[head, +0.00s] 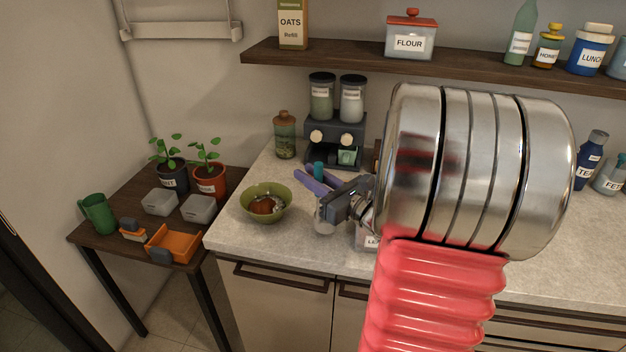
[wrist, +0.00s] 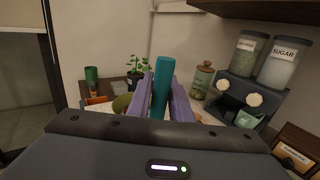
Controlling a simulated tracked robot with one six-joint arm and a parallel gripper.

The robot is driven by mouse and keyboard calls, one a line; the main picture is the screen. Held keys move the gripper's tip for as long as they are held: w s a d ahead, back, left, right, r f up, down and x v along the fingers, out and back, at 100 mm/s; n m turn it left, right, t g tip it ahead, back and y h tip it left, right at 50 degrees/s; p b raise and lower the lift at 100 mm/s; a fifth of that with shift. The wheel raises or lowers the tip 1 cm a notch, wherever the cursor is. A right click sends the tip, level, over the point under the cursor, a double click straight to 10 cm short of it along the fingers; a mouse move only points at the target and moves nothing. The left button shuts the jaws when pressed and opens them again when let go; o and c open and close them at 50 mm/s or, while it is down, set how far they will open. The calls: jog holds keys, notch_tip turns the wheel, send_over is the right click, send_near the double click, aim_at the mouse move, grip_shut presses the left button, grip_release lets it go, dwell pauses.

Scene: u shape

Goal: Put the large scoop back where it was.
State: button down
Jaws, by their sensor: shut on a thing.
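My gripper (head: 312,180) has purple fingers and hangs over the counter, right of the green bowl and in front of the dark dispenser. In the wrist view my gripper (wrist: 161,90) is shut on an upright teal handle, which I take to be the large scoop (wrist: 161,85). The scoop's teal top (head: 319,169) also shows in the head view; its lower part is hidden. The dark dispenser (head: 335,128) carries two jars, one labelled SUGAR in the wrist view. A pale green cup-like piece (head: 346,156) sits in its lower opening.
An olive bowl (head: 246,215) with brown contents stands on the counter left of my gripper. A corked bottle (head: 285,140) stands behind. A shelf (head: 350,57) runs above. The side table (head: 130,195) holds plants, grey boxes and an orange tray. My arm hides much of the counter's right.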

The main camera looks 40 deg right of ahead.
jog(key=shift+f, duration=0.8)
jog(key=c, duration=1.6)
grip_release()
jog(key=shift+f, duration=0.1)
jog(key=shift+s+d, duration=0.2)
jog(key=shift+s, duration=2.8)
jog(key=shift+s+d, duration=0.15)
jog(key=shift+s, duration=2.85)
